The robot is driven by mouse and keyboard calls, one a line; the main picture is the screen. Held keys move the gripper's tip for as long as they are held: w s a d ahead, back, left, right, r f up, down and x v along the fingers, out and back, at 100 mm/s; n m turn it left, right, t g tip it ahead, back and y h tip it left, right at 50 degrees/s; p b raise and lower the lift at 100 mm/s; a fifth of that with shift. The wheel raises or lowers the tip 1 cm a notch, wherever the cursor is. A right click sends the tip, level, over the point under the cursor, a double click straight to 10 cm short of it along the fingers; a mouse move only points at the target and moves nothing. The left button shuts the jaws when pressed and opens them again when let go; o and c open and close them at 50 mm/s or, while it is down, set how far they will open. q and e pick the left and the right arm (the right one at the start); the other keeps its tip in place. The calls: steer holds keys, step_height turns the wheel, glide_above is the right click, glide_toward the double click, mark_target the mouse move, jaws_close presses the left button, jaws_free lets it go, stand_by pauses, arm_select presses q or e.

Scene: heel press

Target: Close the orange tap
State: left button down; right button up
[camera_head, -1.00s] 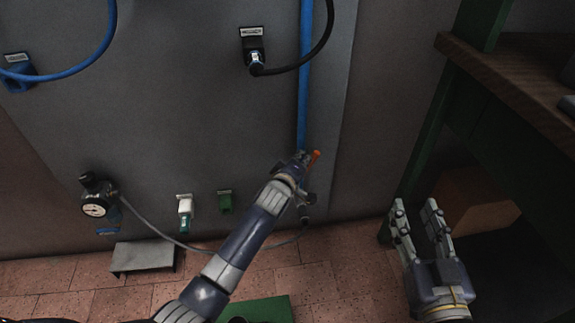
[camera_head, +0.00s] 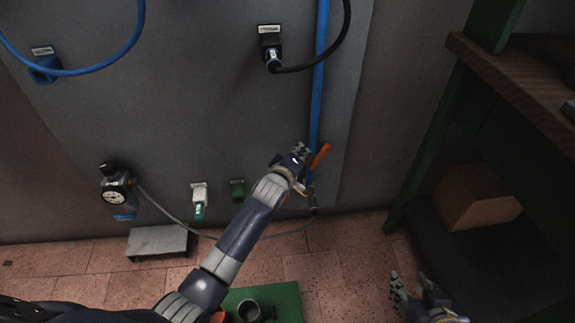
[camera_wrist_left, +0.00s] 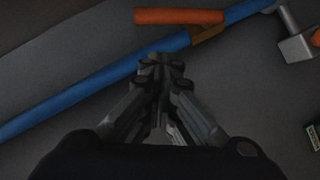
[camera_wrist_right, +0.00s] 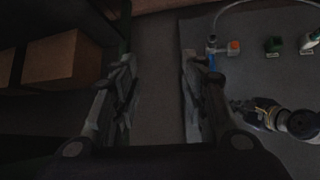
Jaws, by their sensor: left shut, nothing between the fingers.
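The orange tap handle (camera_head: 320,155) sits on the blue pipe (camera_head: 317,100) low on the grey wall panel, tilted a little away from the pipe's line. In the left wrist view the orange handle (camera_wrist_left: 180,17) lies just beyond my fingertips, at an angle to the blue pipe (camera_wrist_left: 100,88). My left gripper (camera_head: 302,151) is shut and empty, close to the left of the handle; I cannot tell whether it touches. My right gripper (camera_head: 412,290) is low at the right, away from the tap. Its fingers are apart in the right wrist view (camera_wrist_right: 158,72).
A pressure gauge (camera_head: 114,197), a white fitting (camera_head: 199,193) and a green fitting (camera_head: 237,188) are on the panel's lower part. A wooden bench (camera_head: 520,85) on green legs stands right, with a cardboard box (camera_head: 478,197) beneath. A metal step (camera_head: 158,241) is on the tiled floor.

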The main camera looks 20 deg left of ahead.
arm_select(q)
steer(key=p+v, duration=0.3)
steer(key=v, duration=0.6)
steer(key=shift+f, duration=0.25)
arm_select(e)
steer(key=s+d+f+g+h, duration=0.1)
steer(key=s+d+f+g, duration=0.2)
steer(key=s, duration=0.7)
steer(key=shift+s+d+f+g, duration=0.15)
steer(key=shift+s+d+g, duration=0.1)
steer(key=shift+g, duration=1.05)
arm_select(q)
steer(key=shift+s, duration=0.1)
arm_select(e)
steer(key=shift+c, duration=0.2)
